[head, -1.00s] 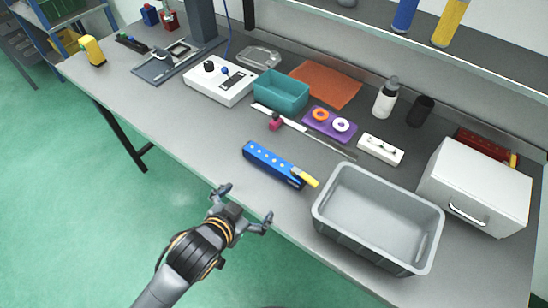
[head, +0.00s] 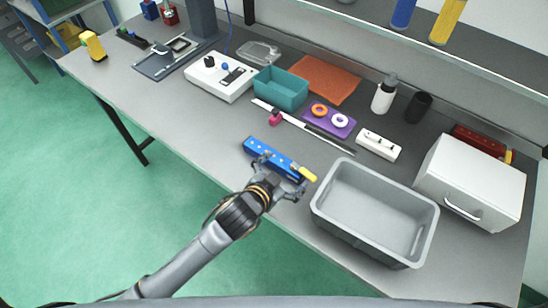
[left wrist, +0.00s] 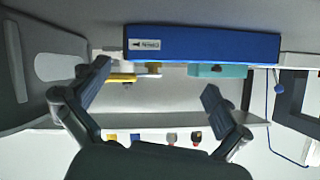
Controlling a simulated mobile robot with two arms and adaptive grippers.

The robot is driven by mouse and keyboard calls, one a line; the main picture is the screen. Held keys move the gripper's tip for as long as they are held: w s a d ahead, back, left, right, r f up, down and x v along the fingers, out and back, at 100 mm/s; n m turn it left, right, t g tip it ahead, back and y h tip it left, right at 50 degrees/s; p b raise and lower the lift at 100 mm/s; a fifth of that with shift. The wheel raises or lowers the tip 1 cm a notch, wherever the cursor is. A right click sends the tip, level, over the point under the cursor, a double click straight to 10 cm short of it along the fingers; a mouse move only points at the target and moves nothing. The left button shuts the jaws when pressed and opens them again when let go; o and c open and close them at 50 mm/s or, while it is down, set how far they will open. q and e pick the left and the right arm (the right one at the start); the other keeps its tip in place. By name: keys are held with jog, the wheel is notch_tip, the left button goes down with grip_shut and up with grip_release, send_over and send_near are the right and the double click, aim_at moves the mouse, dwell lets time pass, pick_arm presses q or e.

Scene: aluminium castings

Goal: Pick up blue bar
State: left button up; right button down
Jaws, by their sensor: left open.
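The blue bar (head: 262,147) lies on the grey table near its front edge, with light dots on its top and a yellow piece (head: 308,173) at its right end. It also shows in the left wrist view (left wrist: 205,43), with a white label on its side. My left gripper (head: 279,176) is open and empty, at the near side of the bar and covering part of it. In the left wrist view its two fingers (left wrist: 158,92) are spread, and the bar is not between them. My right gripper is not in view.
A grey bin (head: 322,222) stands just right of the bar. A thin metal rule (head: 340,146) with a magenta knob (head: 275,118) lies behind it. Further back are a teal box (head: 281,91), a purple tray (head: 343,133) and a white block (head: 379,146). Table left of the bar is clear.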

aim_at(290, 166)
pick_arm(q)
jog(key=shift+x, duration=1.9)
jog(key=shift+c, duration=0.4)
